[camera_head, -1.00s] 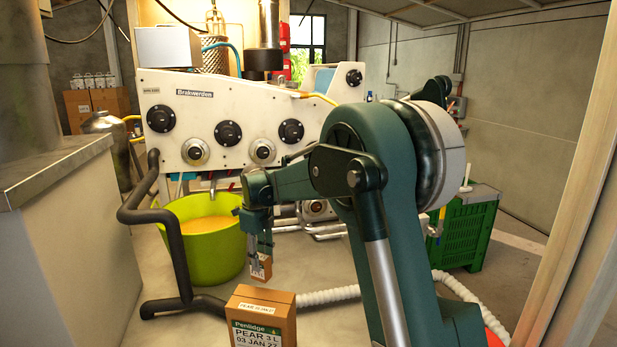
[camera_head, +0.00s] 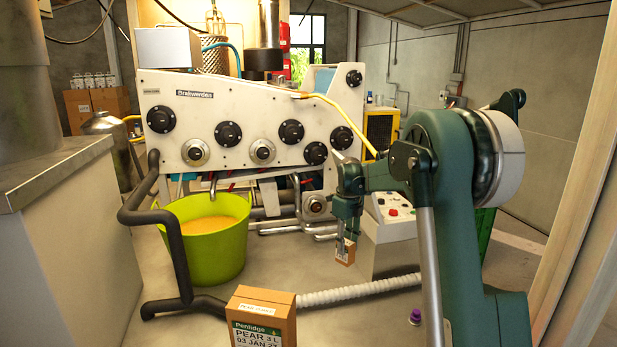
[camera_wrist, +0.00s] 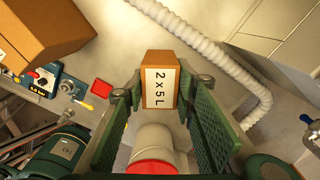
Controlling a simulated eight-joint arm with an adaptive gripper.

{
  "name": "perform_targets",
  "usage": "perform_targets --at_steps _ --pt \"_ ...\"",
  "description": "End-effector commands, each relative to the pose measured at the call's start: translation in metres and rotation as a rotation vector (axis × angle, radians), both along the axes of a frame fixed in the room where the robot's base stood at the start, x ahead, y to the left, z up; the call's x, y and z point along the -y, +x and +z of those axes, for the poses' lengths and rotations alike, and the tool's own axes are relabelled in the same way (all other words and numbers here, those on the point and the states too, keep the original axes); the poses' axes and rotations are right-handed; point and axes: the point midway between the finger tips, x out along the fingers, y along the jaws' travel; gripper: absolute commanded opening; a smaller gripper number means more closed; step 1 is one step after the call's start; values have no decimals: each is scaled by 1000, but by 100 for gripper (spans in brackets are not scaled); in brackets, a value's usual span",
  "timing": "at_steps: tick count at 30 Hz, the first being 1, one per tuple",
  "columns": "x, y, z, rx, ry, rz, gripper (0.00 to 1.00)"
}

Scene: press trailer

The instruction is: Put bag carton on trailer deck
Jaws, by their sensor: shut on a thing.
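A small brown carton (camera_head: 345,252) hangs in my gripper (camera_head: 346,236), above the floor and right of the green tub. In the wrist view the carton (camera_wrist: 159,80) shows a white label reading "2 x 5 L", with the fingertips of my gripper (camera_wrist: 162,90) shut on its two sides. The carton looks upright in the head view. I cannot tell which surface is the trailer deck; the pale flat surface (camera_head: 270,272) under the machine shows in the head view.
A larger carton (camera_head: 262,318) marked "PEAR 3 L" stands at the front. A green tub (camera_head: 212,262) of orange contents stands left, below the white press machine (camera_head: 225,110). A ribbed white hose (camera_head: 355,291) crosses the floor. A control box (camera_head: 392,215) stands right of the carton.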

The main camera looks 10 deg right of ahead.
Motion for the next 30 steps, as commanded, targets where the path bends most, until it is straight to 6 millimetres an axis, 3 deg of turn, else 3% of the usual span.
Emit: perform_targets --at_steps 1,6,18,26,30 --pt "19 -2 0 0 0 -20 13" --pt "71 -10 0 0 0 -74 13" --pt "151 -29 0 0 0 -159 13" --pt "149 -28 -54 0 0 -157 13" --pt "149 -28 -92 0 0 -156 13"
